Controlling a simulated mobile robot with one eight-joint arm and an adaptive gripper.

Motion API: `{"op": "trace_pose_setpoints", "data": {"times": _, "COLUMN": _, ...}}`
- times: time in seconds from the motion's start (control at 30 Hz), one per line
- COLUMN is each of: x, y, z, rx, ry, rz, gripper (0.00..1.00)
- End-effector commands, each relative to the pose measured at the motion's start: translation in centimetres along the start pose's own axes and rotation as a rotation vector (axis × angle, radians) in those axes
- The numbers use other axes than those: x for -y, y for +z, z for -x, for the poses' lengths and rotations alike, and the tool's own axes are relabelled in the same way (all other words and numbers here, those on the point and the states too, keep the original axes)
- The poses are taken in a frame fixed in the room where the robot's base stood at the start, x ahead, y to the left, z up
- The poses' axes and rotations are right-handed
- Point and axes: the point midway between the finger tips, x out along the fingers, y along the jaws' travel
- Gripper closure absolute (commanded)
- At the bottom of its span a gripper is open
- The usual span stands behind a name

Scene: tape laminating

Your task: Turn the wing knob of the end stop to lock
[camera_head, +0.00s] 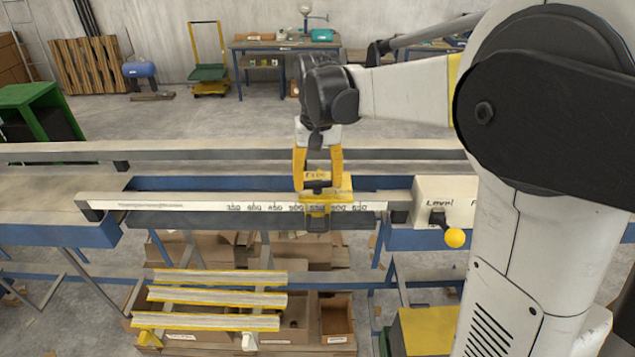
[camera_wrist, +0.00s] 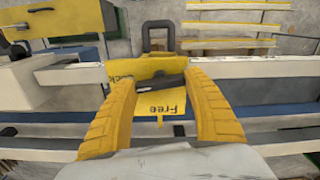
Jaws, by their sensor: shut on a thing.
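The yellow end stop (camera_head: 317,209) sits on the white ruled rail (camera_head: 215,206), right of its middle. In the wrist view, the end stop (camera_wrist: 148,67) shows a "Free" label and a partly covered label ending in "ck". My gripper (camera_head: 318,182) points down onto the end stop from above. In the wrist view, my gripper (camera_wrist: 157,82) has its two yellow fingers on either side of the dark wing knob (camera_wrist: 160,84), shut on it. The fingers hide the knob's ends, so its exact angle is hard to tell.
A white box marked "Level" with a yellow ball-ended lever (camera_head: 455,238) stands at the rail's right end. A long grey rail (camera_head: 230,152) runs behind. Several yellow-edged strips (camera_head: 217,300) lie on a lower rack in front, near cardboard boxes.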

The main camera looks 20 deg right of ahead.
Motion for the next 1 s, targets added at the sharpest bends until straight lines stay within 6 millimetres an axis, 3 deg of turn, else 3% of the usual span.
{"op": "trace_pose_setpoints", "data": {"times": 0.3, "x": 0.00, "y": -0.03, "z": 0.01, "rx": -0.001, "ry": 0.000, "rz": -0.133, "gripper": 0.70}}
{"op": "trace_pose_setpoints", "data": {"times": 0.87, "x": -0.01, "y": -0.03, "z": 0.03, "rx": -0.001, "ry": 0.000, "rz": -0.166, "gripper": 0.70}}
{"op": "trace_pose_setpoints", "data": {"times": 0.9, "x": -0.01, "y": -0.03, "z": 0.03, "rx": -0.001, "ry": 0.000, "rz": -0.165, "gripper": 0.37}}
{"op": "trace_pose_setpoints", "data": {"times": 0.97, "x": -0.01, "y": -0.03, "z": 0.03, "rx": -0.001, "ry": 0.000, "rz": -0.165, "gripper": 0.19}}
{"op": "trace_pose_setpoints", "data": {"times": 1.0, "x": -0.01, "y": -0.02, "z": 0.02, "rx": 0.000, "ry": 0.000, "rz": -0.165, "gripper": 0.17}}
